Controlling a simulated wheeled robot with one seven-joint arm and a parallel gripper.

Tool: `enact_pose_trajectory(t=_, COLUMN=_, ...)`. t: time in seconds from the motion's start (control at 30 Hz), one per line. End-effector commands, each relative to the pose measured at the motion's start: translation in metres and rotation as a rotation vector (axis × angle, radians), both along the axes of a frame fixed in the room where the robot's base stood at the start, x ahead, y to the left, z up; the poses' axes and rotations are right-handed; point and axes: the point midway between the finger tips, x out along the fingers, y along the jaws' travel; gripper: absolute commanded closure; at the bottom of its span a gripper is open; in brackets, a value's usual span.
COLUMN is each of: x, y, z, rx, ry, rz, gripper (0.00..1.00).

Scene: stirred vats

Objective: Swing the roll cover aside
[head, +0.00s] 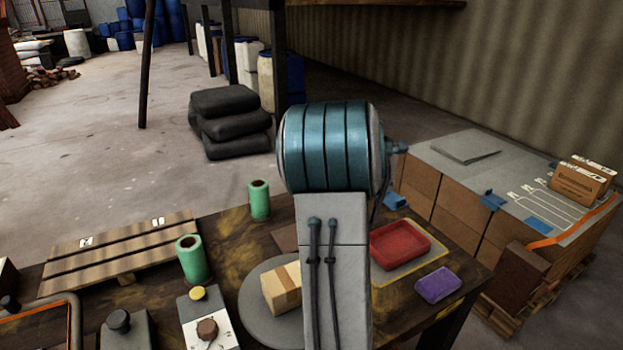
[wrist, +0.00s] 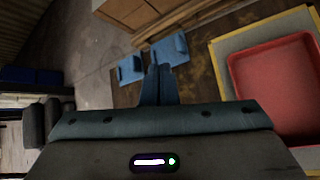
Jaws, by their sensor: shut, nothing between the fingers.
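I cannot make out a roll cover for certain in either view. Two upright green rolls, one toward the back (head: 259,200) and one nearer (head: 192,258), stand on the dark table in the head view. In the wrist view my gripper (wrist: 155,75) has its dark blue fingers together and empty. They point toward two small blue pieces, one left (wrist: 130,68) and one right (wrist: 170,48); I cannot tell whether they touch. In the head view my teal arm hides the middle of the table, and I cannot clearly see the fingers.
A red tray (head: 400,246) lies on a yellow-edged mat, with a purple box (head: 438,285) beside it. A small carton (head: 282,288) sits on a grey disc. A slatted board (head: 120,253) lies left. Stacked cartons (head: 460,205) stand beyond the table's right edge.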

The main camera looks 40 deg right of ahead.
Motion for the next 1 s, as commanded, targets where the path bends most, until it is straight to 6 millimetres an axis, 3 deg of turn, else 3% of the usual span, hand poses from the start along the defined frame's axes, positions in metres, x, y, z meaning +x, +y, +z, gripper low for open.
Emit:
enact_pose_trajectory(t=0.03, x=-0.002, y=0.006, z=-0.011, rx=0.021, ry=-0.071, rz=0.041, gripper=1.0)
enact_pose_trajectory(t=0.23, x=0.002, y=0.046, z=-0.014, rx=0.092, ry=-0.375, rz=0.236, gripper=1.0)
enact_pose_trajectory(t=0.5, x=-0.009, y=0.126, z=0.008, rx=0.148, ry=-0.787, rz=0.508, gripper=1.0)
enact_pose_trajectory(t=0.7, x=-0.026, y=0.177, z=0.028, rx=0.163, ry=-0.995, rz=0.663, gripper=1.0)
enact_pose_trajectory(t=0.83, x=-0.033, y=0.193, z=0.036, rx=0.167, ry=-1.057, rz=0.711, gripper=1.0)
enact_pose_trajectory(t=1.0, x=-0.025, y=0.196, z=0.038, rx=0.169, ry=-1.073, rz=0.725, gripper=1.0)
